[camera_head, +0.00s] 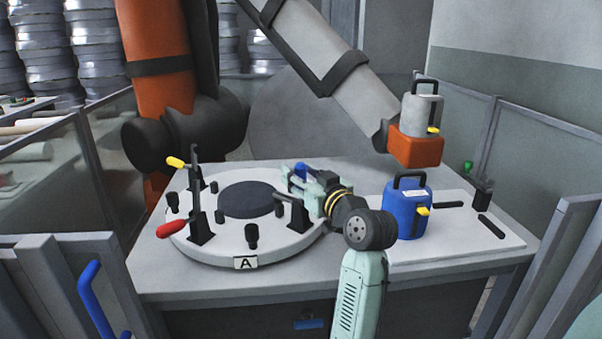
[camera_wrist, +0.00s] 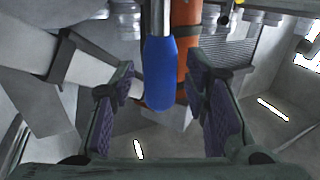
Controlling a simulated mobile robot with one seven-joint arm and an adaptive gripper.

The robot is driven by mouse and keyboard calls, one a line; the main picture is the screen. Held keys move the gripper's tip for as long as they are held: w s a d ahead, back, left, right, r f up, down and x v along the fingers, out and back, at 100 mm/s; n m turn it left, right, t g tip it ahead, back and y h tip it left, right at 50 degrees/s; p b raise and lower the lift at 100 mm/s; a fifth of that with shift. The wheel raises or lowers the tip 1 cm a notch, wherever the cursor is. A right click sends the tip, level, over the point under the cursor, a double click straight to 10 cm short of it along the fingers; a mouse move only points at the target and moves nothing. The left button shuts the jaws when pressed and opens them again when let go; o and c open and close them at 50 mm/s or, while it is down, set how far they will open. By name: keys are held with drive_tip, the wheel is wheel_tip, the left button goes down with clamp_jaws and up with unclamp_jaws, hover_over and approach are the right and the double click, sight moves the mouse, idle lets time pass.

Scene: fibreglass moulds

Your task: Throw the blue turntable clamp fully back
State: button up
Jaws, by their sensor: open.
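The round white turntable (camera_head: 225,246), labelled A, sits on the grey table. The clamp with the blue handle (camera_head: 301,170) is at its right side, and my gripper (camera_head: 296,179) hides much of it. In the wrist view the blue handle (camera_wrist: 160,75) hangs between my two open fingers (camera_wrist: 161,68), with gaps visible on both sides. A black clamp base (camera_head: 291,213) shows just below my gripper. Two other clamps at the left have a yellow handle (camera_head: 176,163) and a red handle (camera_head: 172,230).
A blue canister (camera_head: 404,211) stands right of my arm on a white board (camera_head: 475,236). A grey and orange tool end (camera_head: 416,140) of another arm hangs above it. An orange robot arm (camera_head: 160,80) stands behind the turntable. Grey panels flank the table.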

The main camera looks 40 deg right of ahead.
drive_tip(key=shift+c, duration=0.4)
clamp_jaws()
idle(0.4)
